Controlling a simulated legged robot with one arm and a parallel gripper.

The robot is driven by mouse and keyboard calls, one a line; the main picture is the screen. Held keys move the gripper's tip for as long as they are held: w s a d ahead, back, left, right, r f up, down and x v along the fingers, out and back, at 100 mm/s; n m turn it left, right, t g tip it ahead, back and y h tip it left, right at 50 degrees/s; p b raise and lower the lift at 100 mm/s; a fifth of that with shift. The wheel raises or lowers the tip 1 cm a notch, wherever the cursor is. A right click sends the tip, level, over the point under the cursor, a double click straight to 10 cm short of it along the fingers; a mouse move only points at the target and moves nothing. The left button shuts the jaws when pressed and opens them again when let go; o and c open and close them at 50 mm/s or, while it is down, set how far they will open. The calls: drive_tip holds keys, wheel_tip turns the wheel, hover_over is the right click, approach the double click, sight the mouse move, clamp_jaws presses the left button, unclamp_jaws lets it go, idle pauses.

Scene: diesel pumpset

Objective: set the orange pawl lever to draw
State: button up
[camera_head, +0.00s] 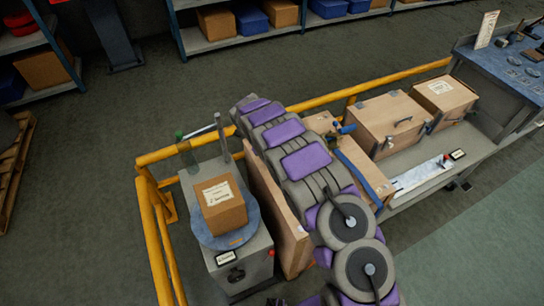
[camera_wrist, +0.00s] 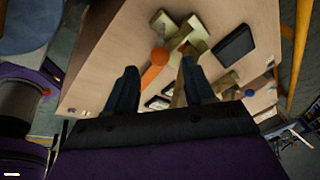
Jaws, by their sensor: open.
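The orange pawl lever (camera_wrist: 152,72) shows in the wrist view, with a rounded end close to brass-coloured parts (camera_wrist: 182,32) on a pale wooden panel. My gripper (camera_wrist: 158,67) is open, its two dark fingers either side of the lever in the picture. I cannot tell whether either finger touches it. Nothing is held. The lever's markings for its settings cannot be made out. In the head view my arm covers the middle of the scene, and the lever and my gripper are hidden there.
The wooden panel (camera_head: 277,215) stands upright beside a grey pedestal carrying a cardboard box (camera_head: 220,204). A black box (camera_wrist: 233,45) is on the panel, right of the lever. Yellow rails (camera_head: 158,240) run along the left and back. Wooden crates (camera_head: 388,122) sit on a bench at right.

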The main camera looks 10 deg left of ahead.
drive_tip(key=p+v, duration=0.1)
drive_tip(key=v, duration=0.9)
drive_tip(key=shift+s+a+r, duration=0.15)
drive_tip(key=shift+r, duration=0.2)
drive_tip(key=s+d+r+n+g, duration=0.1)
drive_tip(key=s+d+r+n, duration=0.1)
drive_tip(key=s+d+r, duration=0.35)
drive_tip(key=s+d+r+n, duration=0.25)
drive_tip(key=d+r, duration=0.35)
drive_tip(key=d, duration=0.4)
drive_tip(key=s+d+r+n+g, duration=0.1)
drive_tip(key=s+d+r+n, duration=0.1)
drive_tip(key=s+d+r, duration=0.35)
drive_tip(key=s+d+r+n+g+y, duration=0.1)
drive_tip(key=s+d+r+n, duration=0.25)
drive_tip(key=s, duration=0.45)
drive_tip(key=s+d+r+n, duration=0.2)
drive_tip(key=s+d, duration=0.2)
drive_tip(key=s, duration=0.3)
drive_tip(key=s+f+n+g+y, duration=0.1)
drive_tip(key=s+n, duration=0.5)
drive_tip(key=s, duration=1.1)
drive_tip(key=shift+s+f+y, duration=0.25)
drive_tip(key=shift+f+y, duration=0.1)
drive_tip(key=shift+y, duration=0.15)
